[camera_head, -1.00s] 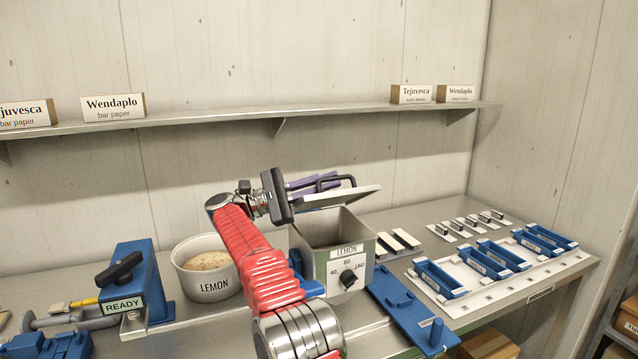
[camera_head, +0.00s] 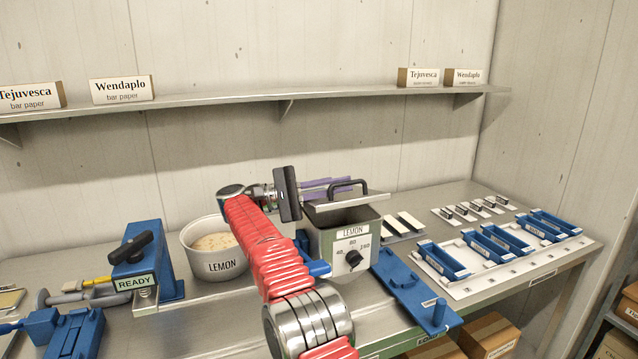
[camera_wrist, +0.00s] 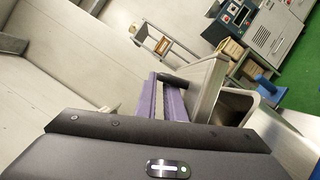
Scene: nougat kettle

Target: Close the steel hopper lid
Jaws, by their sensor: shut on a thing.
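The steel hopper (camera_head: 326,248) stands on the bench, with a LEMON label and a dial on its front. Its lid (camera_head: 364,200) is a thin steel plate, partly open and nearly level above the dark opening, which still shows below the lid's front edge. My gripper (camera_head: 343,187) reaches in from the left with purple fingers, shut on the lid's black handle (camera_head: 362,185). In the wrist view the purple fingers meet the black handle (camera_wrist: 174,80) beside the lid (camera_wrist: 196,88), and the hopper's opening (camera_wrist: 234,105) shows at right.
A white LEMON pot (camera_head: 222,265) stands left of my arm. A blue READY fixture (camera_head: 160,258) is further left. A blue plate (camera_head: 408,290) and a white board with blue trays (camera_head: 440,262) lie to the right. A shelf (camera_head: 290,95) runs along the wall behind.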

